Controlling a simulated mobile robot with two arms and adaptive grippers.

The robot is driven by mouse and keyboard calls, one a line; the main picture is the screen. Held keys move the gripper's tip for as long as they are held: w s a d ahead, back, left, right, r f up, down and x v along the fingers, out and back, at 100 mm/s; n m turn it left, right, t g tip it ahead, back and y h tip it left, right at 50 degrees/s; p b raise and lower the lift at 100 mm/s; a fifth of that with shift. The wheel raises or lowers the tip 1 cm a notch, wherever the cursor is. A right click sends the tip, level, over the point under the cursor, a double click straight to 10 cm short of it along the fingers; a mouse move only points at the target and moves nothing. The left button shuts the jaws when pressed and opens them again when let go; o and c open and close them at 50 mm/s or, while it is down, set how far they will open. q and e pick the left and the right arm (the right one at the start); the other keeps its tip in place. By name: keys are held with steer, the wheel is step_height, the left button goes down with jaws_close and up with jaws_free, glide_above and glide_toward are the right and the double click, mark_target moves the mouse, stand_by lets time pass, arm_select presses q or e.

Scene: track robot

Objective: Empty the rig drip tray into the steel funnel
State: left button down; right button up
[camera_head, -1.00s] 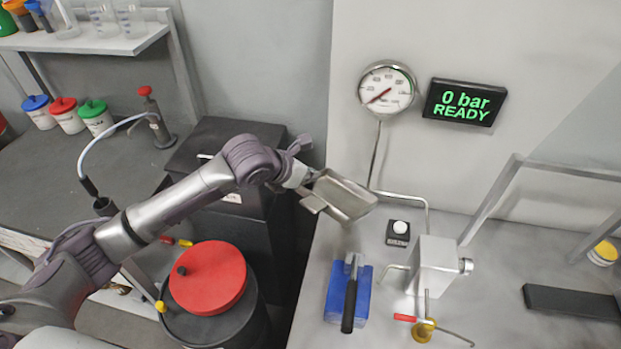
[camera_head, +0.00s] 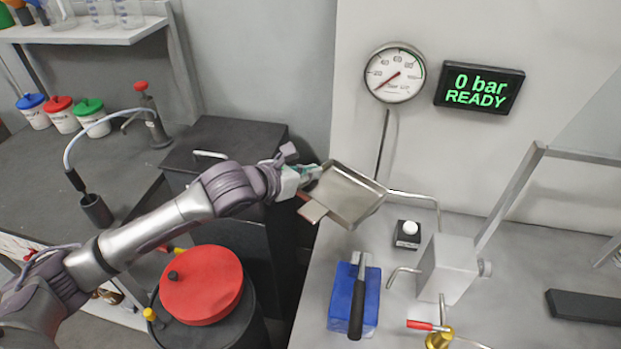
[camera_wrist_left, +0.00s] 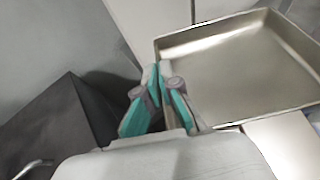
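The steel drip tray (camera_head: 345,192) is a shallow rectangular pan with a flat lip sticking out at its lower left. It is held in the air above the back left part of the right-hand bench. My left gripper (camera_head: 308,174) is at the tray's left edge, with its fingers shut on the rim. The left wrist view shows the teal finger pads (camera_wrist_left: 158,88) close together at the rim and the bare inside of the tray (camera_wrist_left: 235,65). I see no liquid in it. I cannot make out a steel funnel in either view. My right gripper is not in view.
A dark drum with a red lid (camera_head: 201,285) stands below my left arm, beside a black cabinet (camera_head: 215,150). The bench holds a blue block (camera_head: 341,300) with a black-handled tool, a button box (camera_head: 404,235) and a metal block (camera_head: 447,267). The display (camera_head: 479,88) reads 0 bar READY.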

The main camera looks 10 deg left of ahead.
arm_select(q)
steer(key=shift+f+b, duration=0.25)
steer(key=shift+b, duration=0.05)
steer(key=shift+r, duration=0.2)
step_height(320, 180, up, 6)
steer(key=p, duration=0.5)
steer(key=shift+f+p, duration=0.25)
steer(key=shift+p, duration=0.15)
steer(key=shift+s, duration=0.1)
steer(key=shift+s+f, duration=0.3)
steer(key=shift+f, duration=0.05)
steer(key=s+a+n+t+y, duration=0.1)
steer(key=s+a+n+y, duration=0.2)
steer(key=s, duration=0.3)
steer(key=s+a+f+n+t+y, duration=0.1)
steer(key=s+a+n+y, duration=0.2)
steer(key=s, duration=0.3)
steer(key=shift+s+a+y+b, duration=0.2)
steer(key=shift+y+b, duration=0.1)
steer(key=shift+b, duration=0.15)
